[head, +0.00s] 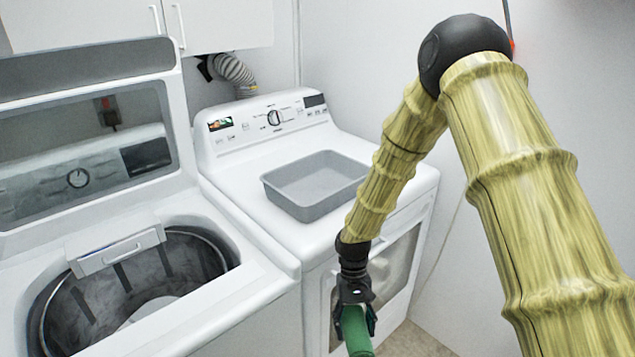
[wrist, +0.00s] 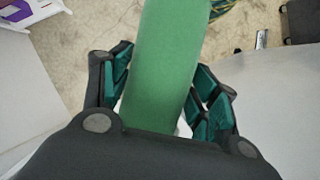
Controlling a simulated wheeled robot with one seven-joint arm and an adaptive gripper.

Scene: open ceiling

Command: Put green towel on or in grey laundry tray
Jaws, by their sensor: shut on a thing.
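The green towel (head: 356,331) looks like a smooth roll and is held in my gripper (head: 355,306), low in front of the dryer; its lower end runs out of the head view. In the wrist view the towel (wrist: 165,65) stands between the two fingers of my gripper (wrist: 158,95), which are shut on it. The grey laundry tray (head: 289,207) sits on top of the white dryer, above and left of my gripper, and looks empty. My gripper is apart from the tray.
The white dryer (head: 245,190) has a front door below the tray. A washer (head: 225,312) with its lid raised and drum open stands to the left. Cabinets (head: 110,22) hang above. In the wrist view, small items lie on the floor (wrist: 90,25).

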